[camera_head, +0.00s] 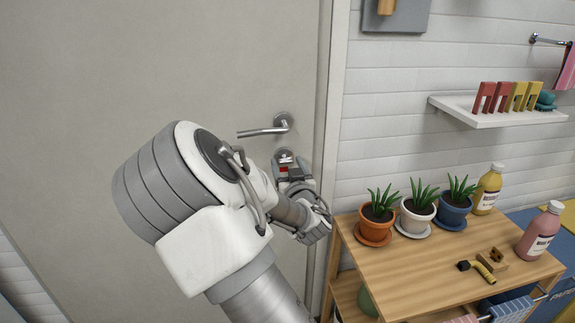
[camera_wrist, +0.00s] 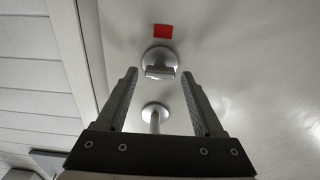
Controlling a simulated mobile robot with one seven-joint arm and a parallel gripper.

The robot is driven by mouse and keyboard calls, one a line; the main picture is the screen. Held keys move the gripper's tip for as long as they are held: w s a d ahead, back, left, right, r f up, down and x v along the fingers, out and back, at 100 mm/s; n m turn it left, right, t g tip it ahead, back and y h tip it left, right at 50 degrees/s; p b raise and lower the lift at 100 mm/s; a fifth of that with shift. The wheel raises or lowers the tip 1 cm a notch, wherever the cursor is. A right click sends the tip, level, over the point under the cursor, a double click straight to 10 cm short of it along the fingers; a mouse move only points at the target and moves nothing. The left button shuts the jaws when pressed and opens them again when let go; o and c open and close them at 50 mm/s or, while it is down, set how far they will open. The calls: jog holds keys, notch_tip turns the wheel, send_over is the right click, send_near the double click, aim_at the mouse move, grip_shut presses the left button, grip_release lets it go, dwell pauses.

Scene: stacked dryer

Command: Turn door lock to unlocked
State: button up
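The grey door (camera_head: 170,70) carries a metal lever handle (camera_head: 268,130). Below the handle is the door lock (camera_head: 284,155), partly hidden by my gripper (camera_head: 285,166) in the head view. In the wrist view the lock (camera_wrist: 160,60) is a round metal plate with a flat thumb-turn lying crosswise. A red square (camera_wrist: 162,31) shows beside it on the door. The lever handle's round base (camera_wrist: 154,112) shows between the finger bases. My gripper (camera_wrist: 160,75) is open and empty, its fingertips on either side of the lock. I cannot tell whether they touch the door.
A wooden cart (camera_head: 400,270) stands to the right with several potted plants, a yellow bottle (camera_head: 487,190) and a pink bottle (camera_head: 540,232). A white shelf (camera_head: 480,116) hangs on the tiled wall. The door frame (camera_head: 335,110) runs just right of the lock.

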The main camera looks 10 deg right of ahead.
grip_shut()
jog(key=shift+n, duration=0.3)
jog(key=n+b, duration=0.2)
jog(key=shift+n, duration=0.4)
jog(key=n+b, duration=0.1)
jog(key=n, duration=0.4)
jog(key=shift+a, duration=0.15)
jog(key=n+b, duration=0.1)
jog(key=n, duration=0.4)
jog(key=shift+f+n, duration=0.1)
jog(key=shift+n, duration=2.1)
